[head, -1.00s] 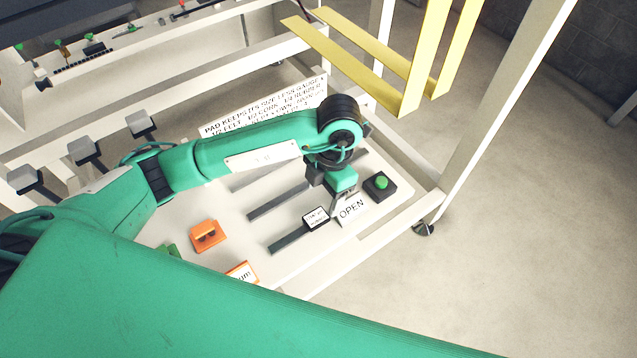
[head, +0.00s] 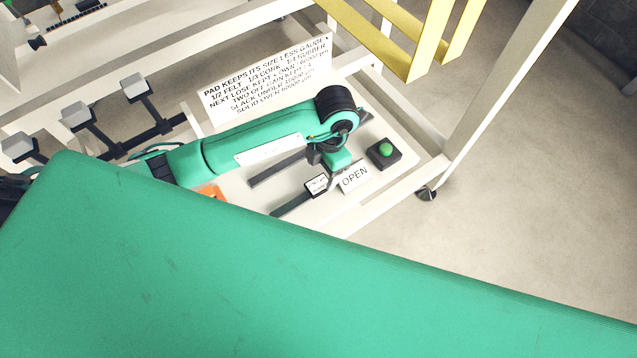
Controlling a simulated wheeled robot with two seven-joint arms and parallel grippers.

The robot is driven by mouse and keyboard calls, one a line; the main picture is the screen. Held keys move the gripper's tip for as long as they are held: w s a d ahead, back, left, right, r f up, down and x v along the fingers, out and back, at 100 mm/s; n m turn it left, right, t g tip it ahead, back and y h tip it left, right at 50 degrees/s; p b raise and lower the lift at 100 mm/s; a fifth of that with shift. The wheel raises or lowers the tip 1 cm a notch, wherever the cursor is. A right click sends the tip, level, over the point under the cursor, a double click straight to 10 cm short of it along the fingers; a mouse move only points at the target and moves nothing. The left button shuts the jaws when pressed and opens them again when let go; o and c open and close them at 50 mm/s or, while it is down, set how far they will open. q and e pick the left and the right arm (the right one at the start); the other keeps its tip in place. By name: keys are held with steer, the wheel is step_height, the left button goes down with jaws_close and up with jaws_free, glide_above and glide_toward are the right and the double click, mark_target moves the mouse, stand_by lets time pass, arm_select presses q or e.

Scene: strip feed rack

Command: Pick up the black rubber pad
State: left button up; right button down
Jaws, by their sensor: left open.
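My left gripper (head: 331,183) is open, its thin fingers pointing down at the white work table beside a small black block with a white label (head: 317,184). The label is too small to read well, and I cannot tell whether this block is the black rubber pad. No other thing shows clearly as a pad. Dark strips lie on the table, one (head: 285,165) partly behind my left arm and another (head: 291,204) ending near the labelled block. Whether the fingers touch anything is unclear. My right gripper is out of view.
An OPEN sign (head: 355,177) and a black box with a green button (head: 384,152) stand right of the gripper. A lettered sign (head: 265,85) stands behind my arm. Yellow bars (head: 427,45) and a white post (head: 508,85) rise at the right.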

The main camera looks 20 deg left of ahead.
mark_target(318, 185)
arm_select(q)
steer(key=shift+f, duration=0.2)
steer(key=f, duration=0.1)
steer(key=f+p, duration=0.2)
steer(key=shift+s+a+f, duration=0.15)
steer(key=shift+s, duration=0.15)
steer(key=shift+s+f+p, duration=0.1)
steer(key=shift+f+p, duration=0.25)
steer(key=shift+f, duration=0.4)
steer(key=shift+c, duration=1)
steer(key=c, duration=0.9)
steer(key=shift+o, duration=0.2)
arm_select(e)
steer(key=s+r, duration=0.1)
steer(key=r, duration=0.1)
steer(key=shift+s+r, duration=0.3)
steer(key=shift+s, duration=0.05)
